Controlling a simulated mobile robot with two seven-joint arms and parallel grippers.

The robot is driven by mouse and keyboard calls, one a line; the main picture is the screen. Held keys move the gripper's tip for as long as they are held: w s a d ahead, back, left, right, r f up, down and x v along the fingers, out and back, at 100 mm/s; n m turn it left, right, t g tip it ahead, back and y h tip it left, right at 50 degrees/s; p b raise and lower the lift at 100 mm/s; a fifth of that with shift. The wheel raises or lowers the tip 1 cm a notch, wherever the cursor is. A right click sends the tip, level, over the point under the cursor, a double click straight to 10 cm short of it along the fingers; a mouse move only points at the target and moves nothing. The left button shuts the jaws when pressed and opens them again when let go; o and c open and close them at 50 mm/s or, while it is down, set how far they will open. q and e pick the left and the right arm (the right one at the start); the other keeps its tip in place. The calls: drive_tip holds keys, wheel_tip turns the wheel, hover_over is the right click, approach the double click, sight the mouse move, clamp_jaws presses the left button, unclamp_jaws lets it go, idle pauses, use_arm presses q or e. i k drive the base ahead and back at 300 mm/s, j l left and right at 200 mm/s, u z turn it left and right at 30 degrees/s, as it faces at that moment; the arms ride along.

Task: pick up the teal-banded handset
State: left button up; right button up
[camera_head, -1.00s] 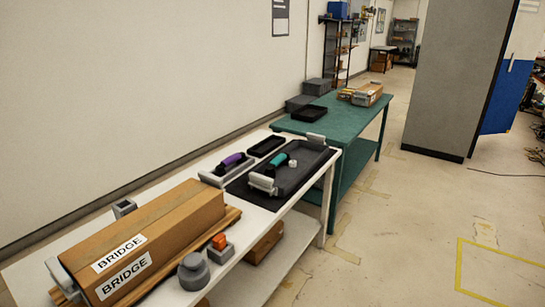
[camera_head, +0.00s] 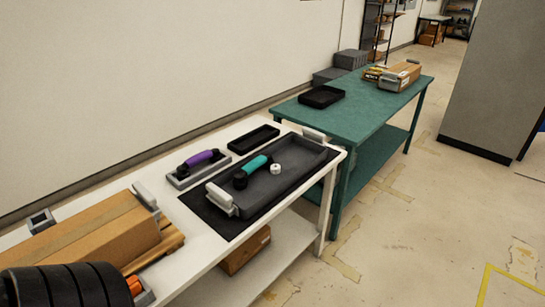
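The teal-banded handset (camera_head: 257,163) lies in a dark grey tray (camera_head: 292,180) on the white table. Its middle is teal and its ends are black, with the near end towards the tray's left side. A small white ring-like piece (camera_head: 276,168) lies just right of it. A similar purple-banded handset (camera_head: 201,157) rests in a grey cradle to the left, outside the tray. Neither gripper shows. A black ribbed form, probably part of my arm, fills the lower left corner.
The tray has pale handles at both ends (camera_head: 221,200) and sits on a black mat (camera_head: 200,206). A shallow black tray (camera_head: 254,139) lies behind it. A cardboard box (camera_head: 85,240) fills the near left. A green table (camera_head: 365,110) adjoins beyond. Open floor lies right.

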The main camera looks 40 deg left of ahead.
sight(265, 161)
drive_tip(key=i+l+u, duration=0.15)
drive_tip(key=i, duration=1.3)
drive_tip(key=i+j+z, duration=0.2)
drive_tip(key=i, duration=0.3)
drive_tip(key=i+j+z, duration=0.2)
drive_tip(key=i, duration=0.3)
drive_tip(key=l+z, duration=0.1)
drive_tip(key=z, duration=6.2)
